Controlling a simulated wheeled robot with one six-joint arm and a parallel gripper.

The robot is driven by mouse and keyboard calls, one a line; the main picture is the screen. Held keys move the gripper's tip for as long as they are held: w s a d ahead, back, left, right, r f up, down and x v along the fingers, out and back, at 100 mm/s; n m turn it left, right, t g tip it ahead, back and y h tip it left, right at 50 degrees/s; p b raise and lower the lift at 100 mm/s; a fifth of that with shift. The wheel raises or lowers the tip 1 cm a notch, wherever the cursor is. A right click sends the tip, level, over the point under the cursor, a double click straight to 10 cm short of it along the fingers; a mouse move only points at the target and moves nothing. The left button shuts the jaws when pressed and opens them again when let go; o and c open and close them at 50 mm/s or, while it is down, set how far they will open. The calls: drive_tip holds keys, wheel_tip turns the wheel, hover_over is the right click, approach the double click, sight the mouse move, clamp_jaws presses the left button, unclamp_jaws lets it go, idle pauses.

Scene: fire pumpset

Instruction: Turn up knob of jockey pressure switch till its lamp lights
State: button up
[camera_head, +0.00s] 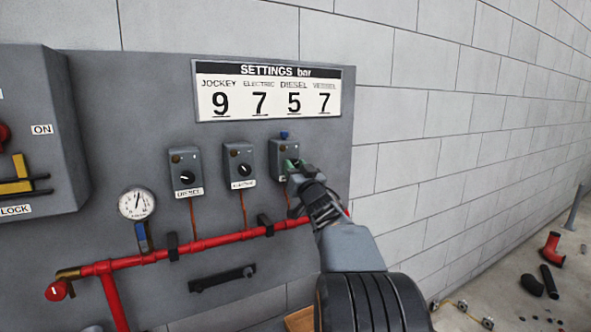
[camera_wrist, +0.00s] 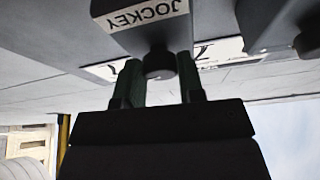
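The jockey pressure switch (camera_head: 276,152) is the rightmost of three grey boxes on the panel in the head view. Its label (camera_wrist: 150,14) shows upside down in the wrist view. Its dark round knob (camera_wrist: 159,64) sits between the two green fingers of my gripper (camera_wrist: 160,82). The fingers lie close along both sides of the knob and look shut on it. In the head view my gripper (camera_head: 292,170) covers the knob and the lower right of the switch. A small blue piece (camera_head: 284,134) shows on top of the switch; I cannot tell whether it is a lit lamp.
The diesel switch (camera_head: 185,168) and electric switch (camera_head: 240,163) stand to the left. A settings sign (camera_head: 268,92) above gives jockey 9. A red pipe (camera_head: 195,245) runs below, with a pressure gauge (camera_head: 136,203) at left. The block wall at right is clear.

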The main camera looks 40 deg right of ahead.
drive_tip(key=o, duration=0.4)
drive_tip(key=shift+o, duration=0.2)
drive_tip(key=b+v, duration=0.3)
drive_tip(key=v, duration=1)
drive_tip(key=shift+s+f, duration=0.25)
drive_tip(key=shift+s, duration=0.05)
